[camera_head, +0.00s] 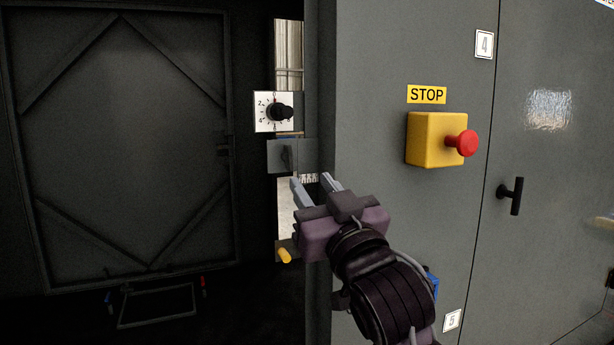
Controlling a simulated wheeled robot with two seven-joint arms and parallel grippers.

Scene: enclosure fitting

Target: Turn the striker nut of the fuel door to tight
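My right gripper (312,181) reaches up from the lower right to the cabinet's edge. Its two fingers are apart, with nothing visible between them. A grey bracket (306,150) with a small dark fitting (287,156) sits just above the fingertips; this may be the striker and its nut, but it is too small and dark to be sure. A small black-and-white marked strip (308,178) shows by the fingertips, partly hidden. I cannot tell whether the fingers touch anything. A dark framed door panel (125,140) stands at the left; I cannot confirm it is the fuel door. My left gripper is out of view.
A black knob (279,112) on a white numbered dial plate (261,122) is above the bracket. A yellow peg (285,255) is below. On the grey cabinet front are a yellow stop box (425,140) with a red button (463,143) and a black handle (516,195).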

